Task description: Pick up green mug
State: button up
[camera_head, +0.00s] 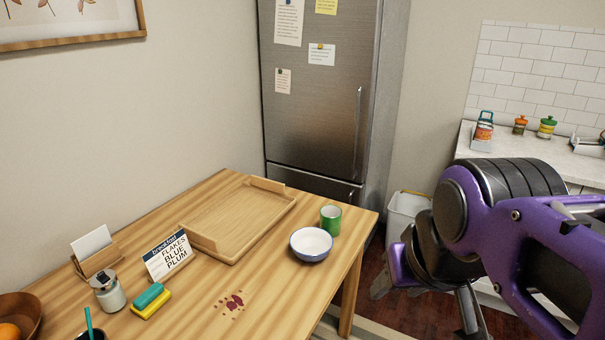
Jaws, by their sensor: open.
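The green mug (331,221) stands upright near the far right corner of the wooden table (270,270). A white bowl with a blue rim (311,246) sits just in front of it, to its left; I cannot tell whether they touch. My purple and black arm fills the right side of the view. My gripper (425,302) points down, open and empty, right of the table and away from the mug. Part of it is hidden by my own arm. The mug's handle is not visible.
A wooden tray (247,237) lies left of the mug. A breakfast sign (168,257), a sponge pair (151,302), a glass jar (108,292) and a card holder (97,258) stand further left. Red stains (233,302) mark the table front. A bin (405,212) stands behind my gripper.

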aim_at(330, 219)
jog(key=i+l+u, duration=0.1)
jog(key=i+l, duration=0.15)
jog(key=l, duration=0.15)
jog(key=i+l, duration=0.3)
jog(key=i+l+u, duration=0.15)
jog(key=l, duration=0.35)
jog(key=i, duration=0.1)
